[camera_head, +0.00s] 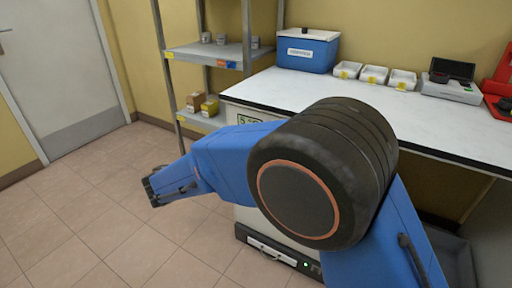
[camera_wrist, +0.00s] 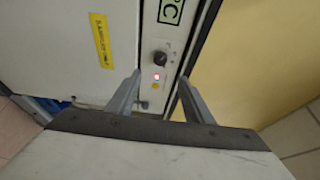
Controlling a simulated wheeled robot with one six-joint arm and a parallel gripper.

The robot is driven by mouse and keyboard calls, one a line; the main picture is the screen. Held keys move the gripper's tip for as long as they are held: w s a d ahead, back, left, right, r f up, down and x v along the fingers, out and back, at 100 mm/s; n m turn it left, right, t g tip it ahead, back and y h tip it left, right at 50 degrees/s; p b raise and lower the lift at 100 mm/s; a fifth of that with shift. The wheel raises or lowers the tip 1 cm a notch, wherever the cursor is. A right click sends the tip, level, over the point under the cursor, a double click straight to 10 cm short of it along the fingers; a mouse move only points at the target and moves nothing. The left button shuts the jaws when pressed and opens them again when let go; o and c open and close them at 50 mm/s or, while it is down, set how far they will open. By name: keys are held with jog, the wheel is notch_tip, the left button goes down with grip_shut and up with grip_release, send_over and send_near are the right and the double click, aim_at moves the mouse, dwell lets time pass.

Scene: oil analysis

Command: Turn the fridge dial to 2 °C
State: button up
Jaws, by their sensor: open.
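In the wrist view, the fridge dial (camera_wrist: 161,59) is a small dark round knob on the fridge's pale front panel. Part of the green display (camera_wrist: 171,11) shows above it with a "C". A red light (camera_wrist: 157,77) and an amber one (camera_wrist: 155,86) sit below it. My gripper (camera_wrist: 160,77) is open and empty; its two fingertips point at the panel, either side of the lights and just below the dial. I cannot tell the exact gap to the panel. In the head view, the display (camera_head: 248,120) is partly visible; my arm hides the dial and my gripper.
The fridge door (camera_wrist: 60,45) with a yellow label (camera_wrist: 101,40) lies left of the panel. The white bench (camera_head: 440,120) carries a blue box (camera_head: 307,52), white trays (camera_head: 373,75) and a grey device (camera_head: 450,88). A metal shelf (camera_head: 205,52) stands behind. Tiled floor is free at left.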

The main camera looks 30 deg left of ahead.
jog(key=shift+v, duration=1.7)
jog(key=shift+d, duration=0.1)
jog(key=w+d+r+m+g+h, duration=0.1)
jog(key=w+d+m+g, duration=0.15)
jog(key=d, duration=0.45)
jog(key=w+d+r+m+g, duration=0.1)
jog(key=w+d+r+m, duration=0.1)
jog(key=w+d+m, duration=0.3)
jog(key=w+d+r+m+g+h, duration=0.1)
jog(key=w+d+g, duration=0.1)
jog(key=d, duration=0.6)
jog(key=d+m+g+y, duration=0.2)
jog(key=d+m+g, duration=0.4)
jog(key=d+m, duration=1.15)
jog(key=s+d+m+g+y, duration=0.1)
jog(key=s+d+m+y, duration=0.3)
jog(key=d, duration=0.6)
jog(key=s+d+m+g+h, duration=0.1)
jog(key=s+d, duration=0.5)
jog(key=d, duration=0.4)
jog(key=s+d+f+m+t+y, duration=0.1)
jog(key=s+d+f+m+y, duration=0.1)
jog(key=s+m, duration=0.5)
jog(key=s+d+f+m+t+y, duration=0.1)
jog(key=s+d+f+m+y, duration=0.2)
jog(key=s+m, duration=0.4)
jog(key=d+m, duration=0.1)
jog(key=m, duration=0.2)
jog(key=shift+d+m, duration=0.3)
jog(key=shift+m, duration=0.1)
